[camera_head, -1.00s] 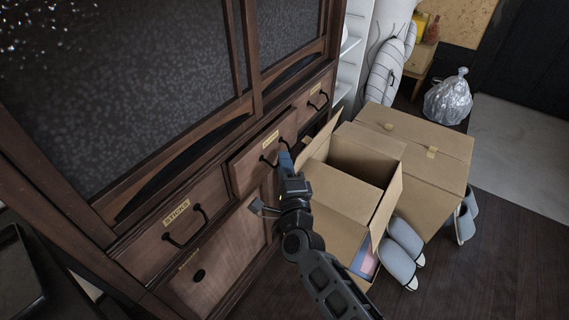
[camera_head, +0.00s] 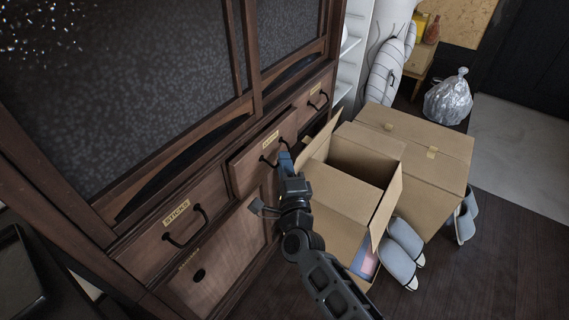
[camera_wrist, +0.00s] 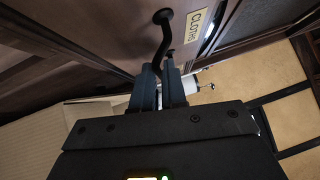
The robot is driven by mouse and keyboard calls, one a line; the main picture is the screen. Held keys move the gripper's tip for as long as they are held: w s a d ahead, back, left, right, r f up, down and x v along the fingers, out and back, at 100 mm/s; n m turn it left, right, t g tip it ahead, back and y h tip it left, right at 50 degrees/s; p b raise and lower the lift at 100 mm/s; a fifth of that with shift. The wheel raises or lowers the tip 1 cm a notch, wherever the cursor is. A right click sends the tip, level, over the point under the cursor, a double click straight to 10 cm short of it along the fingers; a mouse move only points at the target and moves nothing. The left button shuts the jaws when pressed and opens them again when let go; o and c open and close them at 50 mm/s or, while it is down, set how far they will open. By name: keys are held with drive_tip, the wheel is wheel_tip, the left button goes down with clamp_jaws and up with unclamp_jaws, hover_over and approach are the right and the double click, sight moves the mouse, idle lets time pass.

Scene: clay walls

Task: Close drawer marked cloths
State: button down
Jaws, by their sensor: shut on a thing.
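The drawer marked cloths (camera_head: 249,167) is the middle one in the dark wood cabinet's row. Its front stands out a little from its neighbours in the head view. Its label reads CLOTHS in the wrist view (camera_wrist: 201,27). Its black curved handle (camera_wrist: 161,40) runs down between my gripper's fingers. My gripper (camera_head: 285,160) is at the handle's right part, in front of the drawer, and is shut on the handle. In the wrist view, my gripper's two blue-grey fingers (camera_wrist: 160,85) hide the handle's lower end.
An open cardboard box (camera_head: 345,190) stands close to the right of my arm, with its flap near the cabinet. A closed box (camera_head: 440,150) stands behind it. A drawer marked sticks (camera_head: 178,232) is at the left.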

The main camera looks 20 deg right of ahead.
drive_tip(key=shift+w+a+f+b, duration=0.1)
drive_tip(key=shift+w+a+b, duration=0.25)
drive_tip(key=shift+w+a, duration=0.5)
drive_tip(key=shift+w, duration=0.25)
drive_tip(key=c, duration=1.2)
unclamp_jaws()
drive_tip(key=shift+w, duration=0.1)
drive_tip(key=shift+c, duration=0.2)
drive_tip(key=r+p+v, duration=0.1)
drive_tip(key=p+v, duration=0.1)
drive_tip(key=v, duration=0.5)
drive_tip(key=shift+s+a+f, duration=0.15)
drive_tip(key=shift+s+f, duration=0.3)
